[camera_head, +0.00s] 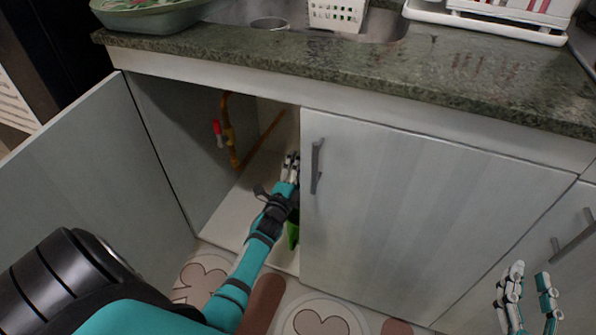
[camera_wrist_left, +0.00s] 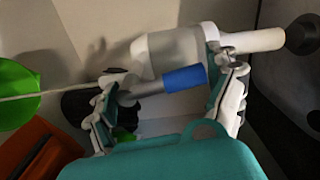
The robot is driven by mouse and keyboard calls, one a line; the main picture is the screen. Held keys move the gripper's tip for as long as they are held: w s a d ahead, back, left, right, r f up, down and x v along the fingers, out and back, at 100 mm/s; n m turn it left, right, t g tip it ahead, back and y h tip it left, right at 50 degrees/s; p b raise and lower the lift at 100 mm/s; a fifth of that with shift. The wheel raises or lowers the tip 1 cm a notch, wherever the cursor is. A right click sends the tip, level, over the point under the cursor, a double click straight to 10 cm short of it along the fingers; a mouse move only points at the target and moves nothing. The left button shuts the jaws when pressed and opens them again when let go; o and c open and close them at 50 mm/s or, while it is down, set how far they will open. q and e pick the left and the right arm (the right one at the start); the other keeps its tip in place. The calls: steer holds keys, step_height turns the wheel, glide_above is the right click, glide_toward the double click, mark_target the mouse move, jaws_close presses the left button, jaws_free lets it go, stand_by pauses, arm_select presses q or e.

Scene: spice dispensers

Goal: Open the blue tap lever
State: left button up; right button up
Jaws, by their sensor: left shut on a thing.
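The blue tap lever (camera_wrist_left: 184,79) shows in the left wrist view as a blue grip on a metal stem, in front of a white cylinder (camera_wrist_left: 170,50). My left gripper (camera_wrist_left: 170,90) has one finger on each side of the lever and is shut on it; the exact contact is hard to see. In the head view my left gripper (camera_head: 290,170) reaches into the open cabinet, and the lever is hidden there. My right gripper (camera_head: 529,270) is at the lower right, open and empty, outside the cabinet.
The left cabinet door (camera_head: 95,185) stands open; the right door (camera_head: 420,210) is closed beside my left arm. A yellow pipe (camera_head: 228,130) with a red-ended lever (camera_head: 216,128) is inside. A green object (camera_head: 293,233) sits below my left wrist. The counter (camera_head: 330,70) overhangs.

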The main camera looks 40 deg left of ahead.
arm_select(q)
steer(key=o, duration=1.4)
steer(key=shift+w+d+r, duration=0.1)
steer(key=shift+r, duration=0.15)
steer(key=shift+o, duration=0.2)
steer(key=shift+f, duration=0.1)
steer(key=shift+s+d, duration=0.1)
steer(key=shift+s, duration=0.1)
steer(key=v, duration=1.1)
steer(key=shift+s, duration=0.3)
